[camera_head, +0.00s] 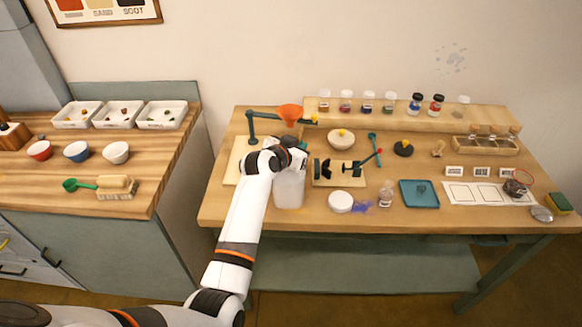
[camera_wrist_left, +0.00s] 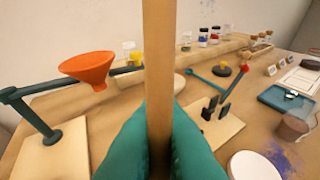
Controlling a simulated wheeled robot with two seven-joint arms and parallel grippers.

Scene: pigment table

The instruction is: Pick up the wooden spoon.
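A plain wooden shaft, which looks like the wooden spoon's handle (camera_wrist_left: 158,60), runs upright through the middle of the left wrist view. The teal fingers of my left gripper (camera_wrist_left: 160,140) press against it from both sides. The spoon's bowl does not show. In the head view my left gripper (camera_head: 292,150) is over a pale jar (camera_head: 289,190) at the left front of the right table, and the spoon cannot be made out there. I cannot tell whether the spoon's lower end is inside the jar. My right gripper is in neither view.
An orange funnel (camera_head: 289,112) on a stand is just behind my gripper. A board with a small press (camera_head: 335,180) and a white round lid (camera_head: 340,202) are close on the right. Jars (camera_head: 368,102) line the back shelf. A teal tray (camera_head: 419,194) lies farther right.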

